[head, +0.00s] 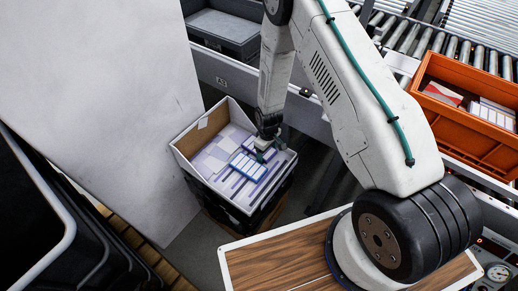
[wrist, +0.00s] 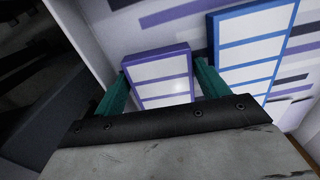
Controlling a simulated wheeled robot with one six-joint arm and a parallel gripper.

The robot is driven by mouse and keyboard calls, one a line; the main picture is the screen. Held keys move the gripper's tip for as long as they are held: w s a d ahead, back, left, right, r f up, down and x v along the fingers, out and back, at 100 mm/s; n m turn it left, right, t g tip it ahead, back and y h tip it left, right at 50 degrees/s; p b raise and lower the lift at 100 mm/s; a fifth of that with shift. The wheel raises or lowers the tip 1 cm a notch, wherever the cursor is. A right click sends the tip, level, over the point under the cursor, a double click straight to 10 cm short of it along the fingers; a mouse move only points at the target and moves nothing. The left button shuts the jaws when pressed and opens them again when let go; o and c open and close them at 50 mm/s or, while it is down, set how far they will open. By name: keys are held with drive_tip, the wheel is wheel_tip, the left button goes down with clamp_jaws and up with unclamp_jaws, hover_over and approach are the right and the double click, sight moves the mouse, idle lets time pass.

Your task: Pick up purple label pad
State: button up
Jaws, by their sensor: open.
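The purple label pad (wrist: 160,78) has white strips and a purple edge. In the wrist view it lies between the two teal fingers of my gripper (wrist: 162,70), which are open, one on each side of it. Whether the fingers touch the pad I cannot tell. In the head view my gripper (head: 264,148) reaches down into an open-topped box (head: 186,149). There the arm's end partly covers the pads, so the purple one is hard to make out. A similar blue-edged pad (wrist: 252,48) lies just right of it in the wrist view.
The box has pale walls and a striped purple-and-white bottom. A large pale panel (head: 110,90) stands left of it. An orange crate (head: 450,118) with boxes sits on rollers at the right. A grey bin (head: 222,28) is behind. Black bins (head: 50,220) are at the lower left.

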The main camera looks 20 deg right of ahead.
drive_tip(key=c, duration=0.7)
drive_tip(key=shift+r, duration=0.15)
